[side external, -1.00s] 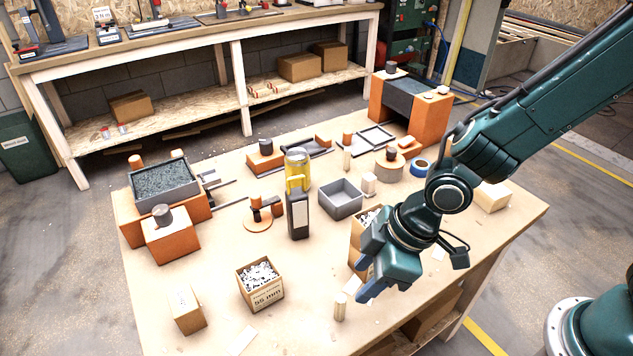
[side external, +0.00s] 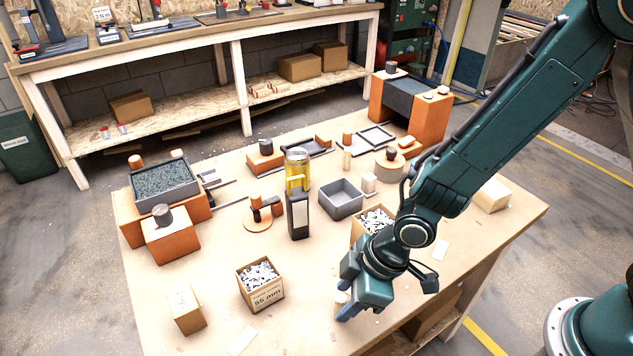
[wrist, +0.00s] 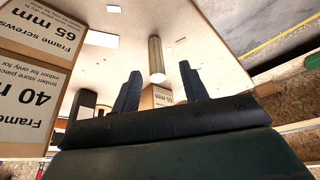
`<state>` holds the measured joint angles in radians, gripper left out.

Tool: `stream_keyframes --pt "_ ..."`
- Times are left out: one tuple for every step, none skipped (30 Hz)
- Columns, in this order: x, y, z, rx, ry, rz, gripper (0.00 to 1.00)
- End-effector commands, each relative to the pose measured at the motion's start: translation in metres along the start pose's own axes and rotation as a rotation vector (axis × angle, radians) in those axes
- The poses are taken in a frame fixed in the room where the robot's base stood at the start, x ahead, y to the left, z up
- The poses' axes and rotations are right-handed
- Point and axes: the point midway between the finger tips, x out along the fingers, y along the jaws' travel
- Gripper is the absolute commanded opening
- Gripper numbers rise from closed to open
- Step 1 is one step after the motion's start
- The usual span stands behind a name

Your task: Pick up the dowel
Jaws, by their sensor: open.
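The dowel (side external: 340,298) is a short pale wooden cylinder near the front edge of the table. In the side view it is partly hidden by my gripper (side external: 346,288). In the wrist view the dowel (wrist: 156,58) shows between the two dark fingers of my gripper (wrist: 159,72), at about the level of their tips. The fingers are apart, one on each side of it. I cannot tell whether either finger touches it.
An open screw box (side external: 374,222) stands close behind my wrist, and a 55 mm box (side external: 261,284) stands to the left. A closed carton (side external: 187,309) is at the front left.

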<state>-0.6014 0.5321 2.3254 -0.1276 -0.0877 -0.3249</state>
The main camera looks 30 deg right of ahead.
Motion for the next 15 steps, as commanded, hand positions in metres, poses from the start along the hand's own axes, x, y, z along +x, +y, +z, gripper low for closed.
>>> stream_keyframes --pt "0.0 0.0 0.0 0.0 0.0 0.0 0.44" --pt "0.001 0.0 0.0 0.0 0.0 0.0 0.44" --pt "0.002 0.0 0.0 0.0 0.0 0.0 0.44" --pt "0.003 0.0 0.0 0.0 0.0 0.0 0.44" --pt "0.004 0.001 0.0 0.0 0.0 0.0 0.44" --pt "0.006 0.001 0.001 0.0 0.0 0.0 0.44" --pt "0.008 0.001 0.001 0.0 -0.001 0.0 0.44" --pt "0.01 0.001 0.001 0.001 -0.002 0.0 0.44" --pt "0.013 0.002 0.002 0.001 -0.003 -0.001 0.44" --pt "0.016 0.002 0.002 0.001 -0.003 -0.001 0.44" --pt "0.019 0.002 0.002 0.001 -0.002 -0.001 0.44" --pt "0.023 0.003 0.002 0.001 -0.002 0.0 0.44" --pt "0.026 0.003 0.002 0.001 -0.002 0.0 0.44" --pt "0.029 0.004 0.002 0.001 -0.002 -0.001 0.44" --pt "0.033 0.004 0.003 0.001 -0.003 -0.001 0.44"
